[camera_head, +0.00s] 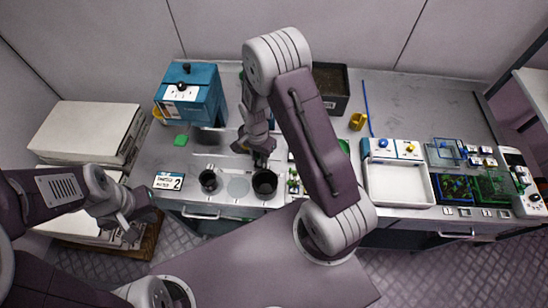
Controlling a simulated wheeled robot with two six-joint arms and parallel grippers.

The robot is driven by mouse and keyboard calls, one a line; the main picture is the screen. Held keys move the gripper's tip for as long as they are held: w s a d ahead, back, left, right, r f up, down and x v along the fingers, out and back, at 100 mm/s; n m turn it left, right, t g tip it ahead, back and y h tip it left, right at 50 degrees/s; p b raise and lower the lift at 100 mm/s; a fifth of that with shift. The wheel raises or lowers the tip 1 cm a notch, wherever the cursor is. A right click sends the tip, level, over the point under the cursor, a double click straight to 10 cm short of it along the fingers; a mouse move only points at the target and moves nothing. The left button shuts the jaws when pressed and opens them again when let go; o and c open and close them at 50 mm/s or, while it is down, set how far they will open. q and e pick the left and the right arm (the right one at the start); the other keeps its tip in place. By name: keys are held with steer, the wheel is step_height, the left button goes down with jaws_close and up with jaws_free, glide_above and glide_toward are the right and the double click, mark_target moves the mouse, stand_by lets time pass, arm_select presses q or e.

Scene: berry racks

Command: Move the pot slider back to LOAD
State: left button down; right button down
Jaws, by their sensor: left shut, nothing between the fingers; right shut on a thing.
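My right gripper (262,160) points down over the bench, just behind the right black pot (265,184). It is shut on a small part that its fingers largely hide, seemingly the handle of the pot slider. The slider's outline and the LOAD mark cannot be made out. A blue box-shaped dispenser (203,88) with a white panel stands behind and to the left of this gripper. My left gripper (132,222) is shut and empty at the left, off the bench's front edge.
Another black pot (208,181) and a grey round spot (238,187) are left of the right pot. A white sign (168,181) reads 2. A white tray (398,185) and green-filled boxes (492,186) are at the right. A dark bin (330,82) stands at the back.

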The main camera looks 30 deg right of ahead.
steer(key=w+a, duration=0.2)
steer(key=a, duration=0.1)
steer(key=shift+w+a, duration=0.15)
steer(key=shift+a, duration=0.1)
steer(key=c, duration=1.4)
jaws_free()
steer(key=shift+r, duration=0.1)
step_height(320, 180, up, 9)
steer(key=b, duration=0.1)
